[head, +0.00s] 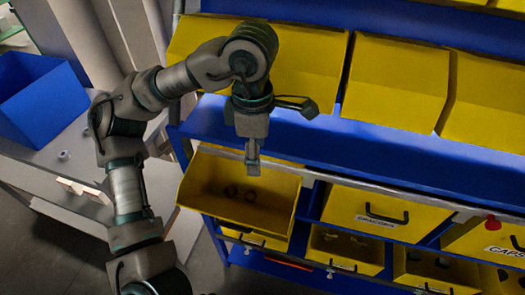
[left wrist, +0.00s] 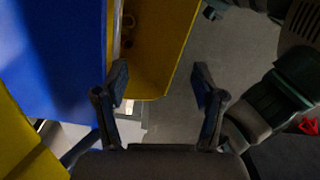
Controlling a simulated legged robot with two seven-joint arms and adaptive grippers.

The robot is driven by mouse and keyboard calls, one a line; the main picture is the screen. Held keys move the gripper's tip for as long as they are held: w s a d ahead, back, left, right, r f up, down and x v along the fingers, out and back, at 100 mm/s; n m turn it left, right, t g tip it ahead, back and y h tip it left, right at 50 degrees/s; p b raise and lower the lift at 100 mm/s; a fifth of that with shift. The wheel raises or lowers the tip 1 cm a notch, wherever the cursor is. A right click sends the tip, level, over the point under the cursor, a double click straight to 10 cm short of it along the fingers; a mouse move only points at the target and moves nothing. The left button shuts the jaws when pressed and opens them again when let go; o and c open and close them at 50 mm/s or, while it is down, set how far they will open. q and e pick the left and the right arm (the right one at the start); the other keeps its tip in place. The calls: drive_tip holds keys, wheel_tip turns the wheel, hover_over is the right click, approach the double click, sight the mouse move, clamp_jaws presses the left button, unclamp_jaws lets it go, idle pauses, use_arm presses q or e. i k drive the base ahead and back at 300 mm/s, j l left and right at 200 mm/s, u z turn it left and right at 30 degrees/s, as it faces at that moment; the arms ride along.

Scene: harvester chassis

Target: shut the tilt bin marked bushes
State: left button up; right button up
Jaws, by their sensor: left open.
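A yellow tilt bin (head: 240,195) at the left end of the blue rack's bin row stands tilted out and open, with a few dark round parts (head: 240,192) inside. No label reading bushes can be seen; its front face is turned away from the head view. The open bin also shows in the left wrist view (left wrist: 165,50), just beyond my fingers. My left gripper (head: 253,160) is open and empty, pointing down over the bin's back part in the head view. In the left wrist view its fingers (left wrist: 160,80) stand apart. My right gripper is not in view.
To the right are a bin marked spacers (head: 372,212) and one marked caps (head: 490,238). More bins (head: 345,245) sit below. Large yellow bins (head: 395,80) line the shelf above. A blue box (head: 45,100) stands on a grey table at the left.

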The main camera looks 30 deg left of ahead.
sight(201, 188)
drive_tip(key=k, duration=1.5)
